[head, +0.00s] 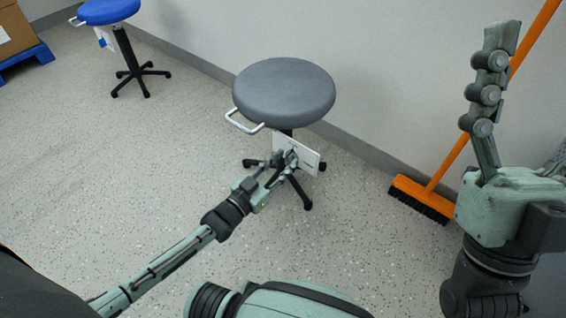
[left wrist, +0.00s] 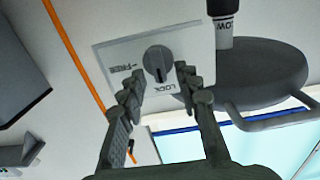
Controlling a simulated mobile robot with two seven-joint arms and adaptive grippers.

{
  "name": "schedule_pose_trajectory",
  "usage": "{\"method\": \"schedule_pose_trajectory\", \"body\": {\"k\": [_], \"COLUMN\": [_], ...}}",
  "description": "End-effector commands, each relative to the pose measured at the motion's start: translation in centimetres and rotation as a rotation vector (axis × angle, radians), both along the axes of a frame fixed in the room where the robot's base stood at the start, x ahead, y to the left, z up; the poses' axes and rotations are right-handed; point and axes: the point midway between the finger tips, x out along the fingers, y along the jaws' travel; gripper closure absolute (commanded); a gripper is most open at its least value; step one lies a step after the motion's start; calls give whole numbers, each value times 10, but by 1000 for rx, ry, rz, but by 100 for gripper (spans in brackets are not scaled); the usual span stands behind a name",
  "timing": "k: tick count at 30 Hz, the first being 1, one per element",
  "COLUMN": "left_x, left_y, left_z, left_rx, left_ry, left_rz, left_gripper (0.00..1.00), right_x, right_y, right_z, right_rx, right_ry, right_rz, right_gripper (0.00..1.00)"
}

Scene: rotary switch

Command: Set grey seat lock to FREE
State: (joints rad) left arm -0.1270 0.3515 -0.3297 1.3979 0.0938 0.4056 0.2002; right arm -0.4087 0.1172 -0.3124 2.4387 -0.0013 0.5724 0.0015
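The grey stool (head: 284,92) stands near the wall in the head view. A white plate (head: 309,161) hangs under its seat. In the left wrist view the plate (left wrist: 192,44) bears a dark round rotary knob (left wrist: 158,63), with FREE printed to its left and LOCK below it. The knob's grip ridge points down toward LOCK. My left gripper (head: 286,158) is in front of the plate. My right gripper (head: 499,40) is raised at the right, seen side-on.
A blue stool (head: 108,12) stands at the upper left, with a cardboard box (head: 12,30) on a blue pallet (head: 30,56) beside it. An orange broom (head: 440,178) leans on the wall at right. The speckled floor left of the grey stool is clear.

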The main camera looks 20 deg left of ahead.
Motion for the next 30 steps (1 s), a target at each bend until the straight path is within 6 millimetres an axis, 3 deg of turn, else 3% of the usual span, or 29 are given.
{"method": "schedule_pose_trajectory", "body": {"k": [7, 15, 30], "left_x": [1, 1, 1], "left_y": [-1, 0, -1], "left_z": [0, 0, 1], "left_rx": [0, 0, 59], "left_ry": [0, 0, -22], "left_rz": [0, 0, 1], "left_gripper": [67, 100, 100], "right_x": [0, 0, 5], "right_y": [0, 0, 2], "right_z": [0, 1, 1], "right_rx": [1, 1, -8], "right_ry": [-4, -4, 24], "right_rz": [-1, -1, 0], "right_gripper": [24, 24, 24]}}
